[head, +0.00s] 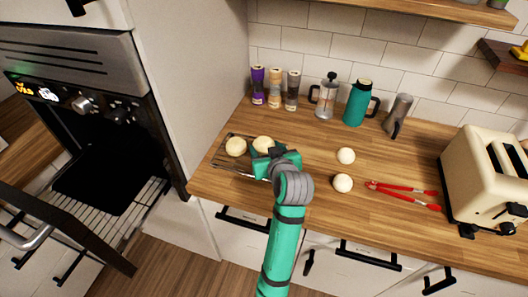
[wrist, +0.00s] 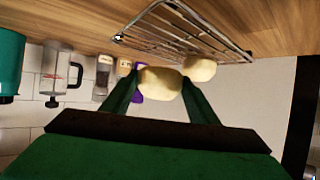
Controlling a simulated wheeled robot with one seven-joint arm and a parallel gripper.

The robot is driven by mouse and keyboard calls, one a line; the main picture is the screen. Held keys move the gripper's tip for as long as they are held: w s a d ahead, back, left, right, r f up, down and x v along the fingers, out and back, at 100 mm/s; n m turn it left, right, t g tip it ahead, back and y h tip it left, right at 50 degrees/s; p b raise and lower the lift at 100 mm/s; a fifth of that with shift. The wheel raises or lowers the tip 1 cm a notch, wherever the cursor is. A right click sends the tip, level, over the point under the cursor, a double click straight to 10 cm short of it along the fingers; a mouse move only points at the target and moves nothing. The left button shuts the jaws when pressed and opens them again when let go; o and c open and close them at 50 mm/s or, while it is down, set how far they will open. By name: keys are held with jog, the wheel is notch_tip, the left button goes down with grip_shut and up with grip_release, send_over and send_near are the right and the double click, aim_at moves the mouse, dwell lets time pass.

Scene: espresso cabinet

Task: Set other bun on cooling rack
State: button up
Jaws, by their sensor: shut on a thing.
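The wire cooling rack (head: 232,171) lies on the counter near its left end; it also shows in the wrist view (wrist: 165,28). One pale round bun (head: 236,147) sits on the rack's left part and appears behind the held bun in the wrist view (wrist: 200,70). My gripper (head: 264,151) is over the rack's right part, shut on a second bun (head: 263,142). In the wrist view the held bun (wrist: 160,82) is between the two green fingers. I cannot tell whether it touches the rack.
Two more buns (head: 346,155) (head: 342,183) lie on the counter right of my arm, near red tongs (head: 405,190). A toaster (head: 485,180) stands at right. Spice jars (head: 275,88), a press (head: 326,98) and a teal jug (head: 357,103) stand behind. The open oven (head: 100,160) is left.

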aim_at(266, 153)
jog(key=shift+w+f, duration=0.2)
jog(key=shift+f, duration=0.15)
jog(key=shift+w+f, duration=0.25)
jog(key=shift+f, duration=0.4)
jog(key=shift+w+f, duration=0.2)
jog(key=shift+f, duration=0.7)
jog(key=shift+s+f, duration=0.1)
jog(key=shift+s, duration=0.2)
jog(key=shift+f, duration=0.15)
jog(key=o, duration=1)
jog(key=shift+w, duration=0.2)
jog(key=shift+o, duration=0.2)
jog(key=shift+s+d, duration=0.1)
